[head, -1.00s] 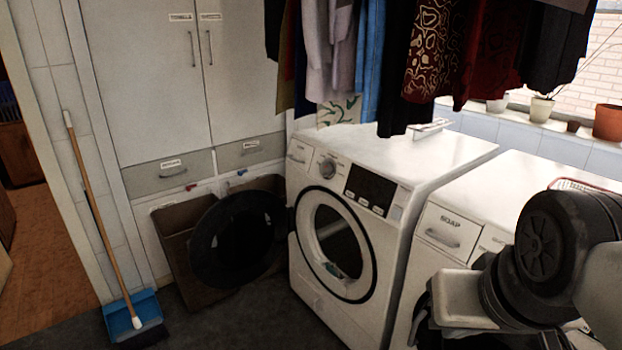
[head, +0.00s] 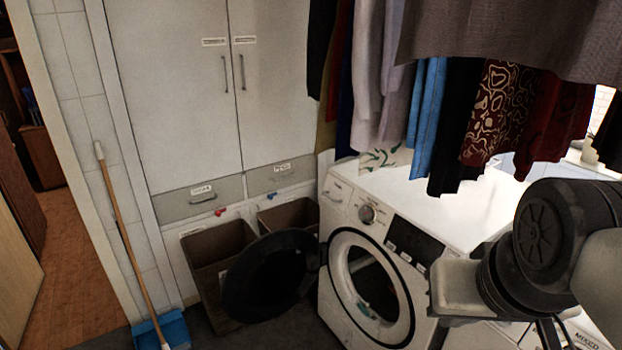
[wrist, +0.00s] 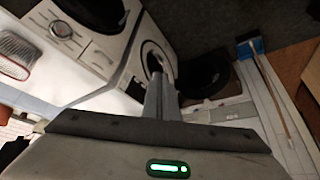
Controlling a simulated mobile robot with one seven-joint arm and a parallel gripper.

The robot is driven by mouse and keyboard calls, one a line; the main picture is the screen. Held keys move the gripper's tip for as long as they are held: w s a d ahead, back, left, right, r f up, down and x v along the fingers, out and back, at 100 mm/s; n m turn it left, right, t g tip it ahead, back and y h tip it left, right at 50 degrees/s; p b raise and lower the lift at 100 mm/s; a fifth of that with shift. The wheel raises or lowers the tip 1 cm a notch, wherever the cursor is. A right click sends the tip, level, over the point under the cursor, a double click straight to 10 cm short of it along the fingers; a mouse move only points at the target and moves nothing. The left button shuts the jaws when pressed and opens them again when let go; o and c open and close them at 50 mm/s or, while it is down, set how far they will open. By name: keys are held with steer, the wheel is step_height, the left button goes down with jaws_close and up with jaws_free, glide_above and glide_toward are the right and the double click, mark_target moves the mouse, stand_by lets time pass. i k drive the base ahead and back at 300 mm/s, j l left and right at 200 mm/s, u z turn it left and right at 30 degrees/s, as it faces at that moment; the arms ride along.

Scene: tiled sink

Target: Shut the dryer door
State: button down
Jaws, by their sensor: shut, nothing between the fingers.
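The white dryer (head: 338,215) stands right of centre in the head view, and its round front opening shows. Its round dark door (head: 270,278) is swung wide open to the left, in front of the brown bins. In the wrist view the open door (wrist: 205,72) lies beyond the fingers, and the dryer (wrist: 128,80) is to their left. My gripper (wrist: 161,84) is shut and empty, and its fingers overlap the dryer front in the picture. I cannot tell the gap to the door. In the head view only my arm shows at the right; the fingers are hidden.
Brown bins (head: 208,252) stand under the white cupboard (head: 175,100). A broom (head: 128,235) and blue dustpan (head: 172,330) are at the left. Clothes (head: 500,100) hang over the dryer. A second machine (wrist: 68,38) stands beside it. Dark floor is free in front.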

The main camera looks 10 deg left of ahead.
mark_target(274, 273)
steer(key=i+j+u, duration=0.15)
steer(key=i+j, duration=0.2)
steer(key=i+j+u, duration=0.1)
steer(key=i+j, duration=0.2)
steer(key=i, duration=0.3)
steer(key=i+j+u, duration=0.15)
steer(key=i, duration=0.3)
steer(key=i+j+u, duration=0.1)
steer(key=i+j, duration=0.25)
steer(key=i, duration=0.15)
